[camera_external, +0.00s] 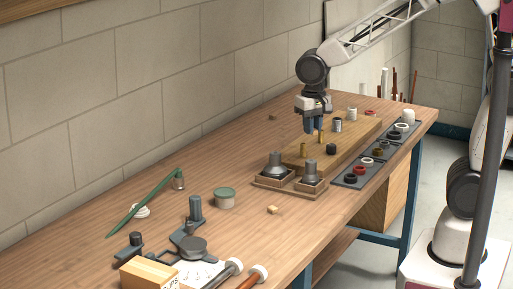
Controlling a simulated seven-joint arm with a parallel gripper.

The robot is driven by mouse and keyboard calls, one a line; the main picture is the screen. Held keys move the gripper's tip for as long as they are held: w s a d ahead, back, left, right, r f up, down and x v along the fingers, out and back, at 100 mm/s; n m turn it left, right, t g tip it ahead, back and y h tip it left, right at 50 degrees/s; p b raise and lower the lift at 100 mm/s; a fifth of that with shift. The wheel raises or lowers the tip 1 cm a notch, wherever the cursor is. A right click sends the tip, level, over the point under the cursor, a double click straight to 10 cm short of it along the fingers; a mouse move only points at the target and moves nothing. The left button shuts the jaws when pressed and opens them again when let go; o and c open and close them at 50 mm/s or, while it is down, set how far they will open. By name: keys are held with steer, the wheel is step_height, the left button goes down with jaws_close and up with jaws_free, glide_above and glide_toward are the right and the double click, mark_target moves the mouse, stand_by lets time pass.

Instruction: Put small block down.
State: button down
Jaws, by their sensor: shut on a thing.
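My gripper (315,128) points down over the wooden board (292,158) toward the back right of the bench. Its fingers are shut on the small block, which is too small and too covered by the fingers to make out. A brass peg shows just below the fingertips; I cannot tell whether they touch it. One small wooden cube (273,210) lies on the bench in front of the board.
Pegs and fittings stand on the board. A dark tray (341,181) of rings runs along its right side. Two wooden holders (268,182) with grey fittings stand at its near end. A green-lidded tin (225,198) and tools lie nearer. The bench behind the board is mostly clear.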

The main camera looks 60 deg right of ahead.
steer(key=s+a+f+n, duration=0.2)
steer(key=s+a+n, duration=0.1)
steer(key=s, duration=0.8)
steer(key=s+a+f+n, duration=0.2)
steer(key=s+a+n, duration=0.1)
steer(key=s, duration=0.8)
step_height(320, 180, down, 10)
steer(key=shift+w+a+r, duration=0.15)
steer(key=shift+w+r, duration=0.1)
steer(key=shift+w, duration=0.1)
steer(key=shift+w+a, duration=0.1)
glide_above(312, 218)
steer(key=shift+a+f, duration=0.1)
steer(key=shift+f, duration=0.6)
steer(key=shift+f, duration=1.75)
steer(key=shift+f, duration=0.2)
